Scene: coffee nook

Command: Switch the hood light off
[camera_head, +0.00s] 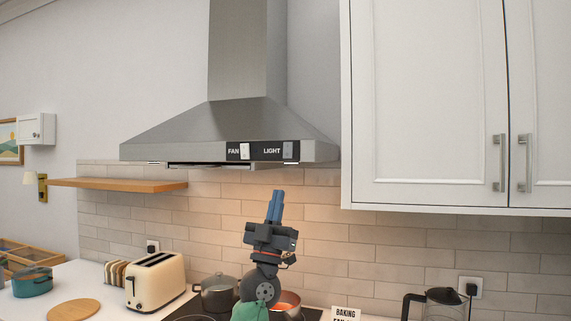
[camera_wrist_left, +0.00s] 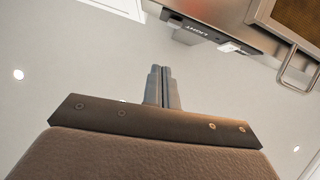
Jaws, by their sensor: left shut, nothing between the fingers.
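The steel range hood (camera_head: 230,122) hangs on the wall above the stove. Its front panel has a FAN switch (camera_head: 244,151) and, to the right, a LIGHT switch (camera_head: 289,150). Warm light falls on the tiles below the hood. My left gripper (camera_head: 276,193) points up below the panel, shut and empty, apart from the hood. My right gripper is not in view.
White cabinets (camera_head: 425,100) hang right of the hood. A wooden shelf (camera_head: 120,185) is at its left. Below stand a toaster (camera_head: 155,282), a pot (camera_head: 216,293), a red-filled pan (camera_head: 287,304) and a coffee pot (camera_head: 443,303). The space between gripper and panel is clear.

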